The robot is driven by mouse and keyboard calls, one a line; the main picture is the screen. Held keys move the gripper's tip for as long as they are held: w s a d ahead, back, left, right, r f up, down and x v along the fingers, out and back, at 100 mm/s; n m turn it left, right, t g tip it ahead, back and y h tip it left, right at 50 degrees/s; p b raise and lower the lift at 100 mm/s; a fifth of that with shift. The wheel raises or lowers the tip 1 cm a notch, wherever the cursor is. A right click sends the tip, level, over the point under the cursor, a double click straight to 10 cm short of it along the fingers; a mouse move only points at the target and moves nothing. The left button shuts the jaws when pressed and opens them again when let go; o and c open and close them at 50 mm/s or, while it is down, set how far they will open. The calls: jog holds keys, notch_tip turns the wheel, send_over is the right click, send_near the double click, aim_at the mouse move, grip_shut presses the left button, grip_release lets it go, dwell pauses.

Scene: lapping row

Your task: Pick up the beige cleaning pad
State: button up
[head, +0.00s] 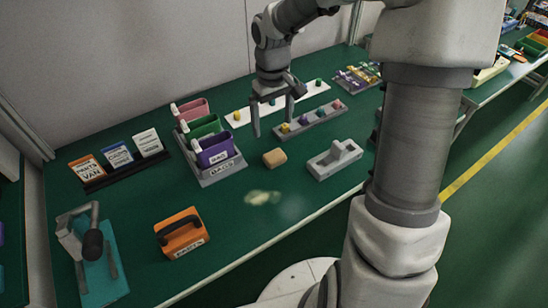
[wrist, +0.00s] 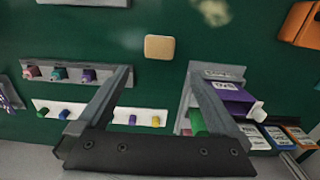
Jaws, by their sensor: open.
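The beige cleaning pad (head: 274,158) is a small rounded block lying on the green table, between the bin rack and a grey block. It also shows in the wrist view (wrist: 160,47), in full and unobstructed. My gripper (head: 273,126) is open and empty, pointing down, behind the pad in the head view. In the wrist view the fingertips (wrist: 160,70) are spread wide, with the pad just beyond them and in line with the gap. The fingers do not touch the pad.
A rack (head: 222,171) with pink, green and purple bins stands left of the pad. A grey block with a raised handle (head: 336,159) is to the right. Peg strips (head: 306,121) lie behind. An orange carrier (head: 181,233) is front left. A pale smear (head: 262,197) marks open table in front.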

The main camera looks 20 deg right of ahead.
jog(key=b, duration=0.1)
send_over(275, 155)
jog(key=f, duration=0.6)
jog(key=shift+w+a+f, duration=0.2)
jog(key=shift+a+f, duration=0.05)
jog(key=shift+f, duration=0.05)
jog(key=f, duration=0.1)
jog(key=f+b, duration=0.1)
jog(key=f, duration=0.1)
jog(key=f+b, duration=0.1)
jog(key=f, duration=0.1)
jog(key=shift+s+d+f, duration=0.15)
jog(key=shift+s, duration=0.1)
jog(key=c, duration=1.3)
notch_tip(275, 155, up, 4)
jog(key=shift+r+p, duration=0.1)
jog(key=shift+p, duration=0.6)
jog(key=shift+s+d+r+p, duration=0.6)
jog(key=shift+s+r, duration=0.55)
jog(key=shift+s, duration=0.7)
jog(key=shift+s+d+r+p, duration=0.55)
jog(key=shift+s+r, duration=0.6)
jog(key=shift+s, duration=0.75)
jog(key=shift+s+d+r+p, duration=0.6)
jog(key=shift+s+r, duration=0.55)
jog(key=shift+s, duration=0.7)
